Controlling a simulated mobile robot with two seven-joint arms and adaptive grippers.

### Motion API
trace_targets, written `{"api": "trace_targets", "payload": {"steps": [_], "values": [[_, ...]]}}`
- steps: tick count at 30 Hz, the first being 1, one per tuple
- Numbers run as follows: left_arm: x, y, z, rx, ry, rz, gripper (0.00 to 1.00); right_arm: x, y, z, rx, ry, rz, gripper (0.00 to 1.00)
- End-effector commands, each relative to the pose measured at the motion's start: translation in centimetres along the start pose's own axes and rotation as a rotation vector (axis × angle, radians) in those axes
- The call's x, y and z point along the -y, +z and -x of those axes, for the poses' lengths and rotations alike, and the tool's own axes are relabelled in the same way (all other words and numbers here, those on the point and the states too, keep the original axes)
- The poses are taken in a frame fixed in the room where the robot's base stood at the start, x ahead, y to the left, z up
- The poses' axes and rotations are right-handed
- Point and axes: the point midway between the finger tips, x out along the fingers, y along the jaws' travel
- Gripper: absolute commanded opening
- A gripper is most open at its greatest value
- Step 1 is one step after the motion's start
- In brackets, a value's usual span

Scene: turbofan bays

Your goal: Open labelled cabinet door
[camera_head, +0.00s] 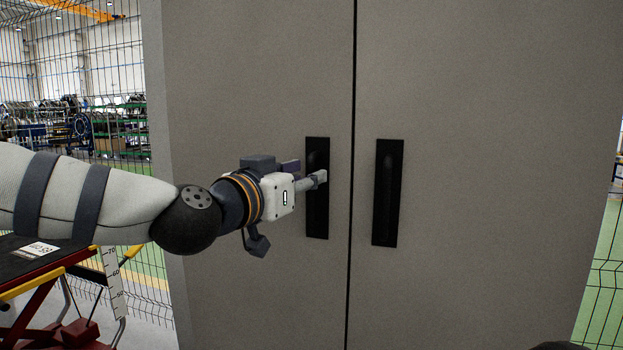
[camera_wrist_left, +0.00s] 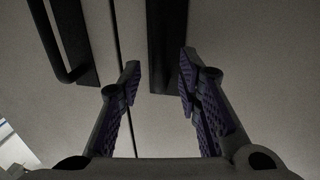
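The grey cabinet (camera_head: 250,60) stands shut, its two doors meeting at a dark vertical seam. The left door carries a black upright handle (camera_head: 317,220), and the right door a matching handle (camera_head: 387,195). No label shows on the visible part of the doors. My left gripper (camera_head: 316,180) is at the left door's handle, about mid-height, covering part of it. In the left wrist view, the gripper (camera_wrist_left: 159,72) has its fingers apart, one on each side of a black handle (camera_wrist_left: 167,45); I cannot tell whether they touch it. The other handle (camera_wrist_left: 72,45) shows farther left. My right gripper is not in view.
A red and yellow lift cart (camera_head: 45,280) with a dark top stands at the lower left, under my left arm. Wire mesh fencing (camera_head: 110,60) runs behind the cabinet on the left and shows at the right edge. Green floor lies beyond the fence.

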Motion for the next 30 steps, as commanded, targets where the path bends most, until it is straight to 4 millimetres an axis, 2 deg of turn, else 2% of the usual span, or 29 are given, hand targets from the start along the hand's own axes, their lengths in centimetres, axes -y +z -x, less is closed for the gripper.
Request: {"api": "trace_targets", "payload": {"steps": [3, 6, 14, 18, 30], "values": [[0.0, 0.2, -1.9, 0.002, 0.0, 0.002, 0.31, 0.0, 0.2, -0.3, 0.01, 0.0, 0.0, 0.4], [0.0, 0.1, -2.6, 0.001, 0.0, 0.001, 0.31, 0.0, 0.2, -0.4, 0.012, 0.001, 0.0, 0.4], [-0.1, -0.1, -2.7, -0.001, 0.001, 0.0, 0.31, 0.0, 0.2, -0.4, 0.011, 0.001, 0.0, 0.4], [-0.1, -0.1, -2.7, 0.0, 0.001, 0.0, 0.0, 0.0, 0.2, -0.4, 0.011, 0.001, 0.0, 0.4], [0.0, -0.1, -2.4, -0.003, 0.02, 0.0, 0.0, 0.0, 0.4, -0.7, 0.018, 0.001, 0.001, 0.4]]}}
